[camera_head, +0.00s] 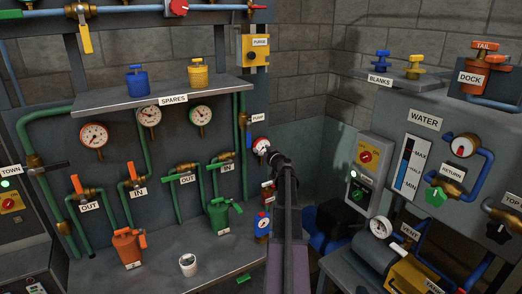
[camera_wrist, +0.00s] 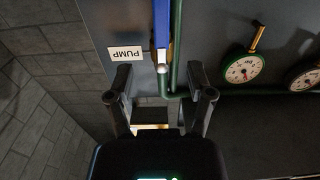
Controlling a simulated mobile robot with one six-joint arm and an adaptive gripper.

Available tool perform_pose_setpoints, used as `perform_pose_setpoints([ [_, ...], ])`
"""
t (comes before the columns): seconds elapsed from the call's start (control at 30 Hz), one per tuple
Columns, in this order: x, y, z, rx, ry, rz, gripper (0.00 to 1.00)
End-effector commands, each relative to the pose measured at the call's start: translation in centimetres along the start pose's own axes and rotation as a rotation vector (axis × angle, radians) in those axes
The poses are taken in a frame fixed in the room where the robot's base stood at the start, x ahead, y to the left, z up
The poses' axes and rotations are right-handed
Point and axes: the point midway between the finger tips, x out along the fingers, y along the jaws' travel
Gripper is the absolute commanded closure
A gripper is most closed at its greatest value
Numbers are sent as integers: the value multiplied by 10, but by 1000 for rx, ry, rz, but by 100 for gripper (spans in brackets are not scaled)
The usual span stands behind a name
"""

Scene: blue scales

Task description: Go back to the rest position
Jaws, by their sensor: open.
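My gripper (camera_head: 276,158) is at the end of my dark arm, in front of the right part of the panel, below the PUMP label (camera_head: 258,117). In the wrist view my gripper (camera_wrist: 158,95) is open, its two dark fingers apart. A blue bar, apparently a valve handle (camera_wrist: 163,28), shows beyond the gap between the fingertips, beside the upside-down PUMP label (camera_wrist: 124,54). Nothing is seen held. My arm hides part of the panel's right side.
A shelf (camera_head: 160,97) marked SPARES juts out above. Pipes and gauges line the panel. The WATER cabinet (camera_head: 425,122) stands on the right.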

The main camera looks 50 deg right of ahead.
Motion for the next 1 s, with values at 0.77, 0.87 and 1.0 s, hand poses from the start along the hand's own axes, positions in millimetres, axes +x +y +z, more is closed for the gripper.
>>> perform_pose_setpoints([
  [0.77, 10, -85, 12, 20, -72, -143, 31],
  [0.87, 12, -134, 21, 33, -124, -225, 31],
  [1.0, 8, -207, 36, 49, -219, -344, 31],
])
